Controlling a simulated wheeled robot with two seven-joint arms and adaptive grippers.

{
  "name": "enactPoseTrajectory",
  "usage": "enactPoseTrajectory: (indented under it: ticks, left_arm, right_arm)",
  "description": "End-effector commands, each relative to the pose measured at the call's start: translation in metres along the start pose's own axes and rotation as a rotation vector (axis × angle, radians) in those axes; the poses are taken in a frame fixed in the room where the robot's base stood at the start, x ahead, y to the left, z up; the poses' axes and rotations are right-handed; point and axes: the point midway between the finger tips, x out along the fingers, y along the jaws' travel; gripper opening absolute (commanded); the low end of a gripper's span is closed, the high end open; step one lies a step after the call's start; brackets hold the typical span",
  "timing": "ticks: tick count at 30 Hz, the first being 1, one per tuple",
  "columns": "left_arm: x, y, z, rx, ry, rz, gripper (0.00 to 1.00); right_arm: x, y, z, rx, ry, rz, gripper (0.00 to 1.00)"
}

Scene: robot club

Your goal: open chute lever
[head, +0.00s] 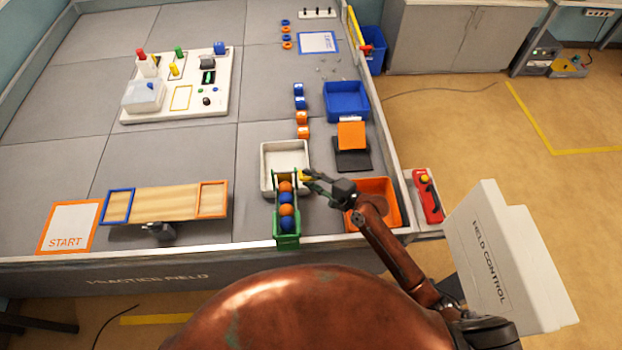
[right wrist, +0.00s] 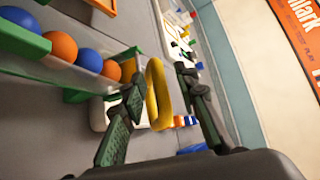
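The ball chute (head: 287,241) is a green-ended clear channel near the table's front edge, holding a row of orange and blue balls. Its yellow lever (head: 305,176) is at the far end, partly behind my fingers. In the right wrist view the lever is a yellow loop (right wrist: 151,95). My right gripper (head: 311,181) reaches in from the right and is open. In the right wrist view the fingers (right wrist: 157,78) stand on either side of the lever; the left finger is close to it, and contact cannot be told. My left gripper is not in view.
A white tray (head: 264,157) sits beyond the chute. An orange bin (head: 393,214) lies under my right forearm, with a red box (head: 427,196) beside the table edge. A blue bin (head: 366,102) and a black-and-orange ramp (head: 351,153) stand behind.

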Motion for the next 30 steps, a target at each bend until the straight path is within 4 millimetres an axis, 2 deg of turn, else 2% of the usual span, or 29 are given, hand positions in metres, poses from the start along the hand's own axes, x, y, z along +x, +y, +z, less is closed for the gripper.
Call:
enactPoseTrajectory:
  ticks: [4, 16, 30]
  left_arm:
    - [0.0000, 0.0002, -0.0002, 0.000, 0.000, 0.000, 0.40]
    - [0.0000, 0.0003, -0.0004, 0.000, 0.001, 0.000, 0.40]
    - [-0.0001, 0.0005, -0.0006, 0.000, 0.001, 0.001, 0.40]
  right_arm:
    - [-0.0002, -0.0001, -0.0001, -0.001, 0.000, 0.000, 0.28]
    - [-0.0006, -0.0007, -0.0003, -0.001, 0.001, -0.001, 0.01]
    - [-0.0006, -0.0021, -0.0004, -0.002, 0.001, -0.004, 0.00]
